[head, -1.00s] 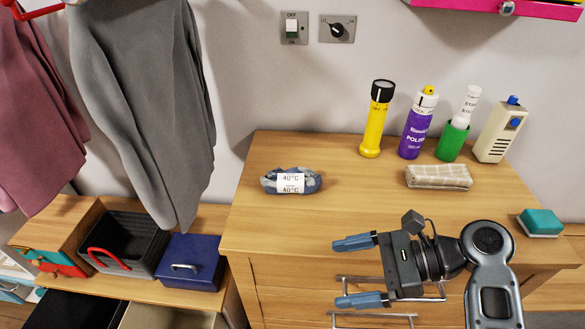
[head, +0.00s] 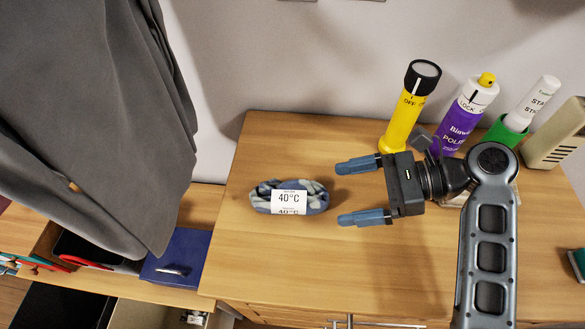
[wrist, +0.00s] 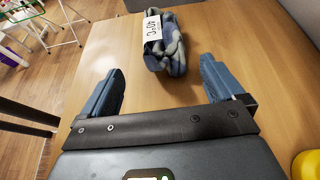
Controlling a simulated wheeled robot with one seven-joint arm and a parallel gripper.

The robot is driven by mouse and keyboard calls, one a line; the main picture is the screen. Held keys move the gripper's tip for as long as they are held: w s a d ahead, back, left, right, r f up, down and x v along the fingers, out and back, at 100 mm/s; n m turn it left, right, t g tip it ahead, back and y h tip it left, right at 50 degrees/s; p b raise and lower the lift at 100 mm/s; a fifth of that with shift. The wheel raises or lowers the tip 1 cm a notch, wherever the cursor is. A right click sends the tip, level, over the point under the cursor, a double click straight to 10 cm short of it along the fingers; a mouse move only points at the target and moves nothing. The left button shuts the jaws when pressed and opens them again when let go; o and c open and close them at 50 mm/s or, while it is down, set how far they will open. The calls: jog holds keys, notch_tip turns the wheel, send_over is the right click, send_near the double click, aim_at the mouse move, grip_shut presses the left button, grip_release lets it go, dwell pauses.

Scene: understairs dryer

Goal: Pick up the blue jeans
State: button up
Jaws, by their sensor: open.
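The blue jeans (head: 262,197) are a small rolled blue and pale bundle with a white 40°C label around the middle. They lie on the wooden cabinet top, left of my gripper. My gripper (head: 348,193) is open and empty, its two blue fingers pointing left toward the bundle with a gap between. In the wrist view the jeans (wrist: 174,55) lie ahead of and between the open fingertips (wrist: 160,78), not touching them.
A yellow torch (head: 402,120), a purple spray can (head: 462,125) and a green holder (head: 502,133) stand at the back right. A grey garment (head: 90,110) hangs at the left above a blue box (head: 175,252). The cabinet top (head: 290,265) is clear in front of the jeans.

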aim_at(311, 195)
jog(key=shift+w, duration=0.3)
jog(key=shift+w+a+f, duration=0.1)
jog(key=shift+a, duration=0.25)
jog(key=shift+p+x, duration=0.3)
jog(key=shift+x, duration=3.25)
jog(key=shift+d+f, duration=0.1)
jog(key=shift+c, duration=0.4)
jog(key=c, duration=1.2)
